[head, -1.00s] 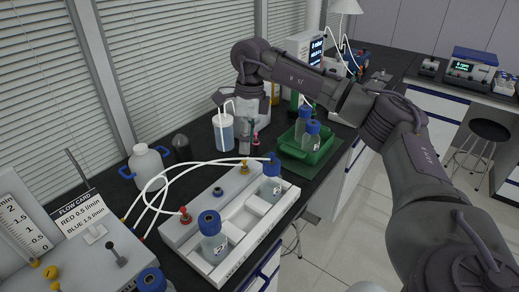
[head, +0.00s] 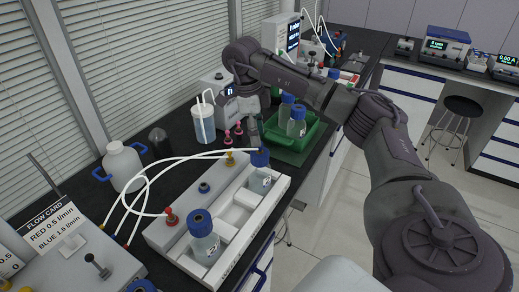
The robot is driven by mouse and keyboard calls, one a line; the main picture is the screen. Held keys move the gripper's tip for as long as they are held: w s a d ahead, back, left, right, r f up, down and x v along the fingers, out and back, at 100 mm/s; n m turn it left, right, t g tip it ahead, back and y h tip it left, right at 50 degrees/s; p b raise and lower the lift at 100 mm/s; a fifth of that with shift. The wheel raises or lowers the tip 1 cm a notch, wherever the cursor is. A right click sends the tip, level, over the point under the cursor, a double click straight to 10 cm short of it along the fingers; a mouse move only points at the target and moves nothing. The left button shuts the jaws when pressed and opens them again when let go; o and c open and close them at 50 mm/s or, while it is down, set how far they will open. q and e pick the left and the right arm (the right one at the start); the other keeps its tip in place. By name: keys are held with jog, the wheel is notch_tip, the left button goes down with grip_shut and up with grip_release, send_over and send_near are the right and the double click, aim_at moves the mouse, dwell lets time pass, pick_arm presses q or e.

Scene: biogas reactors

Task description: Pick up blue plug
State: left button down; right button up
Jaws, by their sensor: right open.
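A small dark blue plug (head: 204,187) sits on the white rack (head: 160,236), between a red plug (head: 171,216) and a yellow plug (head: 230,158). My right gripper (head: 256,140) points down beyond the rack's far end, just behind a blue-capped bottle (head: 261,160). It is apart from the small blue plug, to its upper right in the picture. Its fingers are small and partly hidden; it is open, and I see nothing held in it. My left gripper is not in view.
A second blue-capped bottle (head: 203,236) stands in the rack's near end. White tubes (head: 147,172) arch over the left side. A green tray (head: 311,139) with bottles lies beyond my gripper. A beaker (head: 203,124) and white jug (head: 123,166) stand by the blinds.

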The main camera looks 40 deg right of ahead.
aim_at(260, 148)
jog(key=f, duration=0.2)
jog(key=f+p, duration=0.1)
jog(key=shift+s+d+f, duration=0.15)
jog(key=shift+s+d, duration=0.05)
jog(key=shift+s, duration=0.1)
jog(key=shift+f, duration=0.2)
jog(key=c, duration=0.7)
grip_shut()
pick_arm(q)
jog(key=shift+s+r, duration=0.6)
